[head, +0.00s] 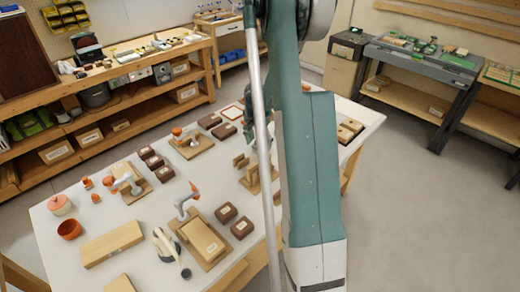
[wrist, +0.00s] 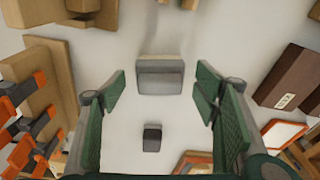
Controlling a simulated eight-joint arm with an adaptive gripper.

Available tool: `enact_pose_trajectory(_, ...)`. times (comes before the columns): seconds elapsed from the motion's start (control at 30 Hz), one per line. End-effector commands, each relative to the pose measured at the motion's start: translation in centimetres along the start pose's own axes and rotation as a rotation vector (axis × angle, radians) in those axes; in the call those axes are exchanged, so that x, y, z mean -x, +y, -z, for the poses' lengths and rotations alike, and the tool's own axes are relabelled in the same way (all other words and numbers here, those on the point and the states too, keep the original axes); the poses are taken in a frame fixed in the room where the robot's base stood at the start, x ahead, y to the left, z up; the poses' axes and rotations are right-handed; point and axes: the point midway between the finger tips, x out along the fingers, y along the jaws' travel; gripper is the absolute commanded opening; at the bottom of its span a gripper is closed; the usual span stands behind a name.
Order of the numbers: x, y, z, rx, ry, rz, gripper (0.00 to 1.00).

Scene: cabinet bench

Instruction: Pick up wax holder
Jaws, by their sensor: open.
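In the wrist view my gripper (wrist: 158,92) is open, with one green-padded finger on each side and nothing held. A small grey block with a pale cream strip along its upper edge (wrist: 160,78) stands on the white table between the fingertips, apart from both. It may be the wax holder, but I cannot tell for sure. A smaller dark grey block (wrist: 152,138) is nearer the gripper's base in the same view. In the head view my arm hides this spot and most of my gripper.
In the wrist view, wooden pieces with orange-and-grey parts (wrist: 28,120) are at left, and a dark brown box (wrist: 290,78) is at right.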

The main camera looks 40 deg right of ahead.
Motion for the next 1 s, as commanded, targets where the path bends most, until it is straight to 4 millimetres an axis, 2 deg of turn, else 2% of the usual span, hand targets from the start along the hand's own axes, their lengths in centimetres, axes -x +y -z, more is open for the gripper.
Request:
enact_pose_trajectory(0.1, -1.5, 0.0, 0.1, 0.000, 0.000, 0.000, 0.61)
enact_pose_trajectory(0.3, -2.6, 0.0, 0.1, 0.000, 0.000, 0.000, 0.61)
enact_pose_trajectory(0.87, -2.7, 0.0, 0.1, 0.000, 0.000, 0.000, 0.61)
enact_pose_trajectory(1.0, -2.7, 0.0, 0.1, 0.000, 0.000, 0.000, 0.45)
